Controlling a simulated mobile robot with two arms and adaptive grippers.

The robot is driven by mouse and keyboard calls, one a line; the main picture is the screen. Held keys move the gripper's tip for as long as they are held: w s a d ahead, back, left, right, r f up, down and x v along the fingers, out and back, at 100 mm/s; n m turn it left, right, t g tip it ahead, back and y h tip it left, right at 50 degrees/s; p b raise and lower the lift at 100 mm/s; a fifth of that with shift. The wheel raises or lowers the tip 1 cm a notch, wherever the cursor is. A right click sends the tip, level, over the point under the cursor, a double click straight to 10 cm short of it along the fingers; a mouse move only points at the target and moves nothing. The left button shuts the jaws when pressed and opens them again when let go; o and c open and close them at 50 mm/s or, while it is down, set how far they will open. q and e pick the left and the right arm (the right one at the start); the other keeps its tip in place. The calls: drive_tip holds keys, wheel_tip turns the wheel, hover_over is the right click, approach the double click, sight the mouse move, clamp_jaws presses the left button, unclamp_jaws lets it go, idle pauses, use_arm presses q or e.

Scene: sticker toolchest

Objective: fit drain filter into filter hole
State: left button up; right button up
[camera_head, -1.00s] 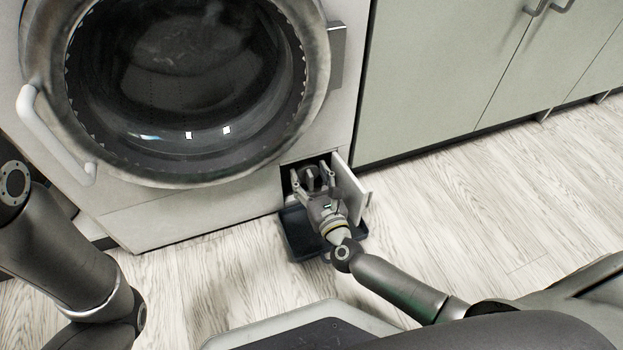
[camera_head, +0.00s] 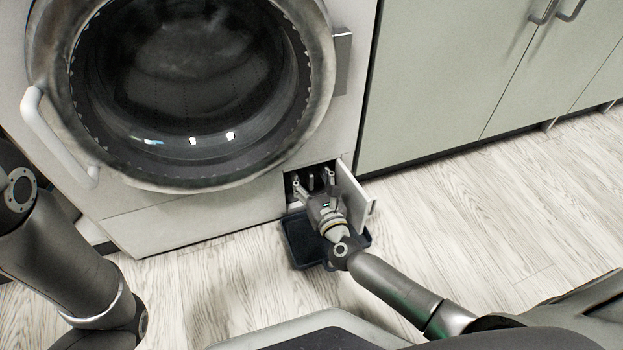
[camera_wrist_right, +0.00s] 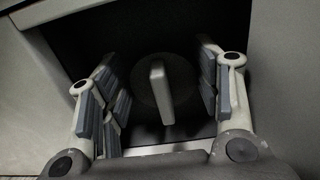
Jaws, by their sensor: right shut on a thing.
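The drain filter, a dark round piece with a pale upright grip bar, shows in the right wrist view (camera_wrist_right: 157,92) and small in the head view (camera_head: 311,183). My left gripper is out of view; only that arm shows at left.
The small flap door (camera_head: 354,188) stands open right beside my right gripper. A dark tray (camera_head: 303,247) lies on the floor below the opening. The washing machine (camera_head: 190,222) and green cabinets (camera_head: 440,75) stand behind. The floor at right is clear.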

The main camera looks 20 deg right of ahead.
drive_tip(key=shift+w, duration=0.35)
drive_tip(key=o, duration=1.1)
drive_tip(key=shift+s+d, duration=0.15)
drive_tip(key=shift+s, duration=0.35)
drive_tip(key=s+p, duration=0.1)
drive_tip(key=s, duration=0.4)
drive_tip(key=s+p, duration=0.2)
drive_tip(key=s, duration=0.4)
drive_tip(key=shift+d+r, duration=0.15)
drive_tip(key=shift+r, duration=0.05)
